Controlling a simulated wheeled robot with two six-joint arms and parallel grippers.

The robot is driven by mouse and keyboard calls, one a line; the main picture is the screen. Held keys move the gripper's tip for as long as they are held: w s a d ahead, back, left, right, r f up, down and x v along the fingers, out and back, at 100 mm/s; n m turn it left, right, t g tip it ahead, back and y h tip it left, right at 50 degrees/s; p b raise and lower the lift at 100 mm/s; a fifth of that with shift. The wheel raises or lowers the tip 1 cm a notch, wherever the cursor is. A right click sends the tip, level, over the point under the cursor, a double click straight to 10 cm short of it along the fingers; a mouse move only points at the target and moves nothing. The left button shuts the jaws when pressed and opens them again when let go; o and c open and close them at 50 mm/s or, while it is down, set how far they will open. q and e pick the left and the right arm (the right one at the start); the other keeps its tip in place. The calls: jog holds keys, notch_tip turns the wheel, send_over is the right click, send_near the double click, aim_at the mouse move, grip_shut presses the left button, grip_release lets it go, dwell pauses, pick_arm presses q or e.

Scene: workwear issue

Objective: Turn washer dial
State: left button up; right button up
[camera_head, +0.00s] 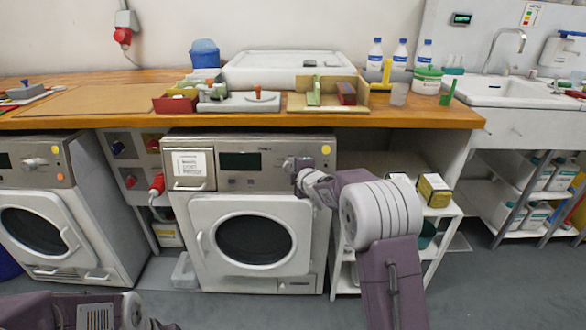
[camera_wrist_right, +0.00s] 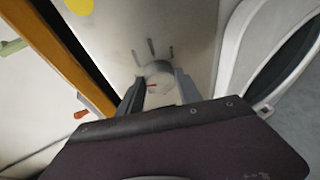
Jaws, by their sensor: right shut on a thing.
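The washer (camera_head: 250,210) stands under the counter at the middle of the head view, with a round dark door and a grey control panel. In the right wrist view the dial (camera_wrist_right: 158,76) is a pale round knob with a small red mark. My right gripper's two fingers (camera_wrist_right: 159,88) stand on either side of the dial and are shut on it. My left arm shows at the bottom left of the head view; its gripper is out of frame.
A wooden counter (camera_head: 420,118) runs above the washer, with trays, bottles and small items on it. A second washer (camera_head: 50,205) stands to the left. A white shelf (camera_head: 435,209) with yellow boxes is right of the washer. The grey floor in front is clear.

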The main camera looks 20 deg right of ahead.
jog(key=shift+n+g, duration=0.3)
jog(key=shift+n, duration=0.6)
jog(key=o, duration=1.4)
jog(key=shift+c, duration=0.2)
jog(key=p+v, duration=0.1)
jog(key=v, duration=0.8)
jog(key=shift+a, duration=0.15)
